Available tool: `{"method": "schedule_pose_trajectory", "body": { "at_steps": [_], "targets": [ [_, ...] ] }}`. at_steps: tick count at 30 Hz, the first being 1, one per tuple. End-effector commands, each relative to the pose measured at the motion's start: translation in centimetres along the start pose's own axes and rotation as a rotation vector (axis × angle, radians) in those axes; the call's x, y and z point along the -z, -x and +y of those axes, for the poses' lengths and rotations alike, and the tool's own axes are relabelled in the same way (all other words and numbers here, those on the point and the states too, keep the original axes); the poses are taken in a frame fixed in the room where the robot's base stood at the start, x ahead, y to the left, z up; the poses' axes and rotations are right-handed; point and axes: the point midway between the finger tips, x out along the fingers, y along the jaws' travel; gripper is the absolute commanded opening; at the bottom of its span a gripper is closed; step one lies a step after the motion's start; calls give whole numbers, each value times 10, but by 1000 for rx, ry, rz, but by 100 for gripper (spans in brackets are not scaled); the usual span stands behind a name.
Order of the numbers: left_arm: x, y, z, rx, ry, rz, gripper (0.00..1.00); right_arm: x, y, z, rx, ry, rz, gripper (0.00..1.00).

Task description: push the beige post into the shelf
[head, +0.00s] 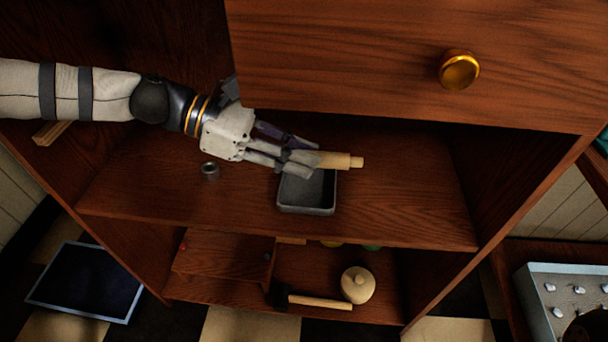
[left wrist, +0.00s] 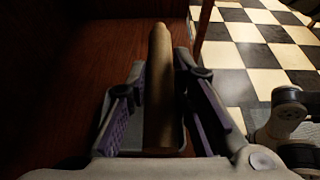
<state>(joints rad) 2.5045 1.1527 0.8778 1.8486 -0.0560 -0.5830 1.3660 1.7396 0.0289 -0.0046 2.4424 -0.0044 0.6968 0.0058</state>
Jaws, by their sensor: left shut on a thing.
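The beige post (head: 345,161) is a pale wooden rod with a narrower end. My left gripper (head: 303,158) is shut on it and holds it lying roughly level, its narrow end pointing right in the head view. In the left wrist view the post (left wrist: 160,85) runs lengthwise between the two purple-padded fingers (left wrist: 160,105). The shelf (head: 410,205) is a reddish-brown wooden board in an open cabinet. The post is above the far edge of a grey basin (head: 308,210) on this shelf.
A small grey ring (head: 210,171) sits left of the basin. A drawer front with a brass knob (head: 459,69) overhangs the shelf. The shelf's right side is clear. Below are a pale round jar (head: 357,285) and a hammer-like tool (head: 320,302). A blue tray (head: 84,282) lies on the floor.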

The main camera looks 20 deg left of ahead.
Motion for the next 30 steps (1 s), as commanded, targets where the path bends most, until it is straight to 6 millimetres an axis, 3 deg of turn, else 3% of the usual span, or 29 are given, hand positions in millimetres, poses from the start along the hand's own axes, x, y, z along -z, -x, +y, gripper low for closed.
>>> {"method": "schedule_pose_trajectory", "body": {
  "at_steps": [3,17,28,29,30],
  "targets": [
    [3,-2,24,0,1,1,0,3,-9,0,0,1,-13,40],
    [62,-25,26,0,5,3,0,10,-34,-3,0,6,-50,40],
    [65,-27,27,-1,0,1,0,10,-33,-3,1,5,-50,40],
    [64,-26,27,-1,-1,1,28,10,-33,-3,1,5,-50,40],
    [64,-26,27,-1,-1,1,37,10,-33,-3,1,5,-49,40]
  ]
}}
